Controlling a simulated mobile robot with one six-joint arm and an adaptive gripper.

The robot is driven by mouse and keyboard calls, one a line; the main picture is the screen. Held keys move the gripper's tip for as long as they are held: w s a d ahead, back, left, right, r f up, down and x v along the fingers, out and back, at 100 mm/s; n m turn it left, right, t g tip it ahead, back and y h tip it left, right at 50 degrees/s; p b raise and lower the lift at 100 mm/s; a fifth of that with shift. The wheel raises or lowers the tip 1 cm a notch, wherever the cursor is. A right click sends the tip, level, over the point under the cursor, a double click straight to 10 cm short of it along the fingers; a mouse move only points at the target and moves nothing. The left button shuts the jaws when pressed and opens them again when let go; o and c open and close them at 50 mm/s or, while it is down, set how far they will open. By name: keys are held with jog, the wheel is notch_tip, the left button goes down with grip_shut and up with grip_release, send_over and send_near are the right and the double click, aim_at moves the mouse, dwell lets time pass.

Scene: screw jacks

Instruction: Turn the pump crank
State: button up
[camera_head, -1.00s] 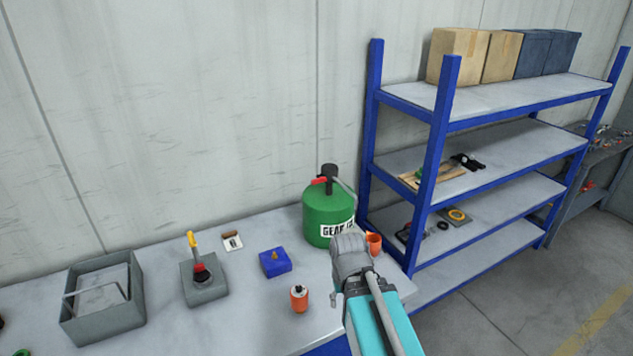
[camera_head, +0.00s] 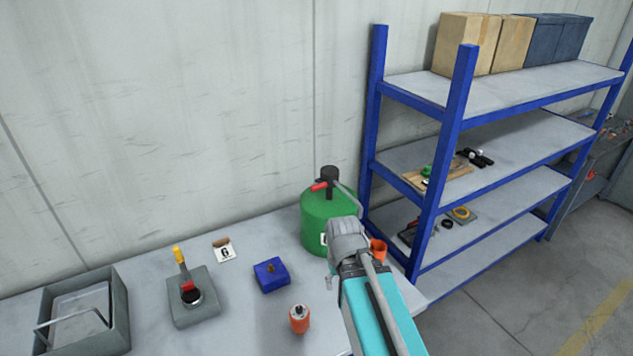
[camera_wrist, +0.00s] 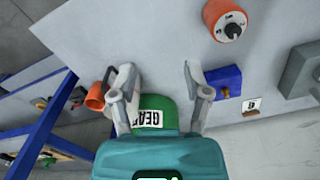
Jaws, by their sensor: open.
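The pump stands on a green drum (camera_head: 318,222) on the bench, in front of the wall and left of the shelf. Its black pump head (camera_head: 329,178) rises from the drum top. The crank's red handle (camera_head: 319,186) points left in the head view. In the wrist view the drum (camera_wrist: 155,105) with its "GEAR" label shows between and beyond my fingers, and the crank cannot be made out. My gripper (camera_wrist: 158,72) is open and empty. My wrist covers the drum's lower right side in the head view, where the fingers are mostly hidden.
An orange cup (camera_head: 378,249) stands right of the drum, close to my wrist. A blue block (camera_head: 271,276), an orange cylinder (camera_head: 299,319), a grey lever box (camera_head: 194,310) and a grey bin (camera_head: 122,305) stand on the bench. The blue-posted shelf (camera_head: 455,130) bounds the right side.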

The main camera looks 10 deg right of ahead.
jog(key=shift+w, duration=0.5)
jog(key=shift+w, duration=0.1)
jog(key=w+a+r+n+t+h+b, duration=0.15)
jog(key=w+r+n+t+h, duration=0.25)
jog(key=w+n+h, duration=0.65)
jog(key=w+a+r+n+t+h, duration=0.2)
jog(key=w+a+r+t, duration=0.3)
jog(key=w+a+r, duration=0.3)
jog(key=shift+w+a+r+n+b, duration=0.35)
jog(key=shift+w+a+n, duration=0.3)
jog(key=shift+w, duration=0.4)
jog(key=shift+w+f, duration=0.1)
